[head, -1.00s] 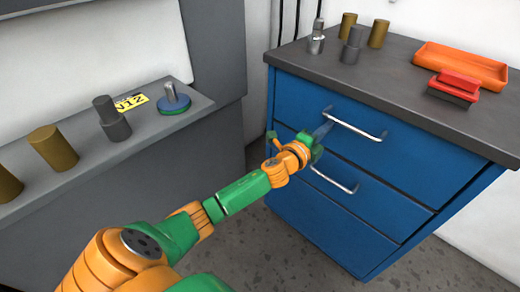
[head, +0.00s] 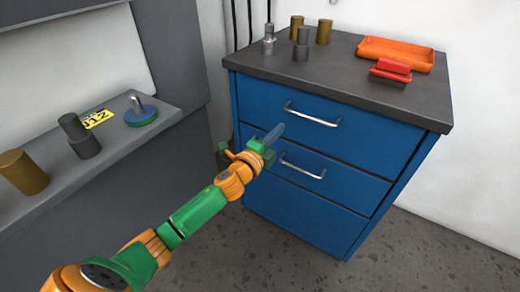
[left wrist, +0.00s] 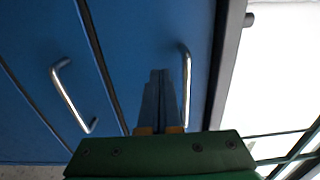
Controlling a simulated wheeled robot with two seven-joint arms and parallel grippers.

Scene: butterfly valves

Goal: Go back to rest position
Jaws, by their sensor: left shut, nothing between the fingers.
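My left gripper (head: 275,133) is in front of the blue drawer cabinet (head: 310,213), left of the top drawer's handle (head: 313,115) in the head view. In the left wrist view its fingers (left wrist: 160,80) are together with nothing between them. The top drawer handle (left wrist: 186,85) stands just right of the fingers there, and the lower handle (left wrist: 72,95) stands to the left. The drawers look closed. My left arm reaches in from the lower left. My right gripper is not in view.
A grey shelf (head: 120,134) at the left carries cylinders and a green-blue disc with a peg (head: 141,112). Speckled floor (head: 420,250) is free right of the cabinet.

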